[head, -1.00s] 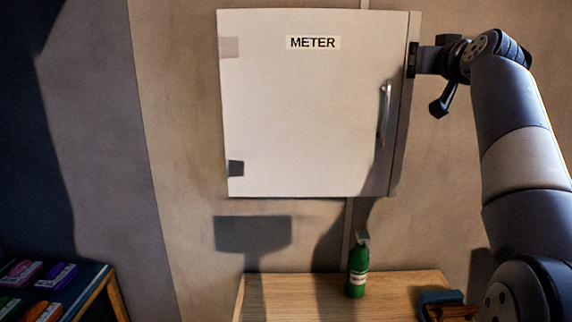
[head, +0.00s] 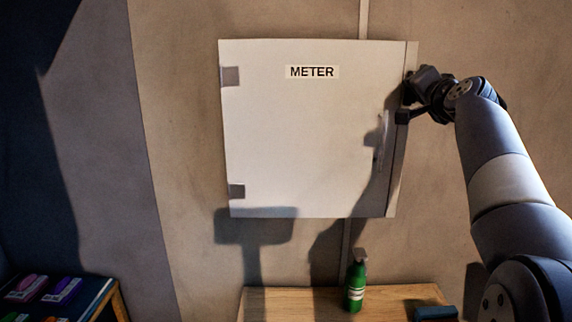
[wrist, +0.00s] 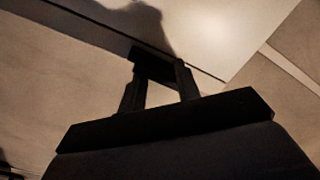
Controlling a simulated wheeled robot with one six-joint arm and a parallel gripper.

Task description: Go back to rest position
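My gripper (head: 404,100) is at the right edge of the white METER cabinet (head: 300,130), to the right of its door handle (head: 380,140). The cabinet door looks closed, and the handle lies in my arm's shadow. The wrist view shows my gripper's dark fingers (wrist: 155,68), with the tips meeting in a bar and nothing seen held. The pale cabinet (wrist: 225,40) fills the upper part of that view. I cannot tell whether the fingertips touch the cabinet side.
A wooden table (head: 300,303) stands below the cabinet with a green bottle (head: 355,287) on it. A dark blue object (head: 436,312) lies at its right. A shelf with several colourful items (head: 62,290) is at the lower left. The wall around is clear.

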